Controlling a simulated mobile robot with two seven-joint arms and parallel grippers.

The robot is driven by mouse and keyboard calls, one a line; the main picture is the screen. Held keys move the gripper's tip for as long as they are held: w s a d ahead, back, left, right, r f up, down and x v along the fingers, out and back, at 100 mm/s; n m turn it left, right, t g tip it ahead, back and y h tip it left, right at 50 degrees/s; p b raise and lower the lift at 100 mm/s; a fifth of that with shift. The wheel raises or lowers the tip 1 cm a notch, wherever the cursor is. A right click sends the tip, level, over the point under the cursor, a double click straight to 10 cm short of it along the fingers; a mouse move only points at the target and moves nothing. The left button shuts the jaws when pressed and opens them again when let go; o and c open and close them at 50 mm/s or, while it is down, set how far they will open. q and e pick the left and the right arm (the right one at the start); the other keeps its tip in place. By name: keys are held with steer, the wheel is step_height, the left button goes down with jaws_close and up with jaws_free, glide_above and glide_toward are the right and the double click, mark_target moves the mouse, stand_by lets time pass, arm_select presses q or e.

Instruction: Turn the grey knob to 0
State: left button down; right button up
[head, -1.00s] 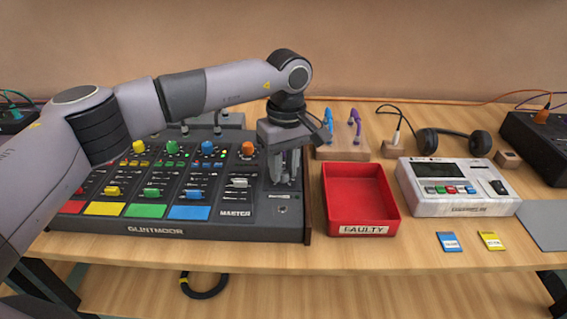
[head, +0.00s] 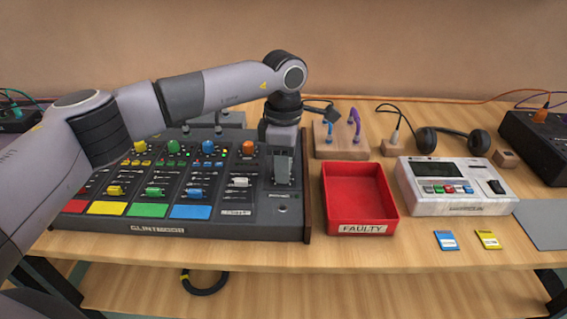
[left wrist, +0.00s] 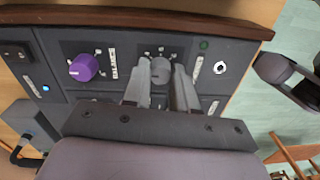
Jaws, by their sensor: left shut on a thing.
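The grey knob (left wrist: 160,69) sits on the dark panel of the mixing desk, with small printed marks around it that are too small to read. My left gripper (left wrist: 160,82) points down at the panel and is shut on the grey knob, with one finger on each side. In the head view my left gripper (head: 281,180) is over the right end of the mixing desk (head: 150,231) and hides the grey knob. My right gripper is in neither view.
A purple knob (left wrist: 83,67) is beside the grey one, and a jack socket (left wrist: 220,67) is on its other side. An orange knob (head: 248,148) and a white fader cap (head: 240,182) are left of the gripper. A red tray (head: 360,226) stands right of the desk.

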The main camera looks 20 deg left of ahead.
arm_select(q)
steer(key=n, duration=0.3)
steer(key=shift+n, duration=0.4)
steer(key=n, duration=0.3)
steer(key=shift+n+p, duration=0.3)
steer(key=shift+p, duration=0.05)
steer(key=n, duration=0.6)
steer(key=shift+a+t+p, duration=0.1)
steer(key=shift+t+p, duration=0.2)
steer(key=shift+p, duration=0.05)
steer(key=n, duration=0.7)
steer(key=shift+n+p, duration=0.3)
steer(key=shift+p, duration=0.1)
steer(key=n, duration=0.3)
steer(key=shift+n+p, duration=0.3)
steer(key=shift+n, duration=1.1)
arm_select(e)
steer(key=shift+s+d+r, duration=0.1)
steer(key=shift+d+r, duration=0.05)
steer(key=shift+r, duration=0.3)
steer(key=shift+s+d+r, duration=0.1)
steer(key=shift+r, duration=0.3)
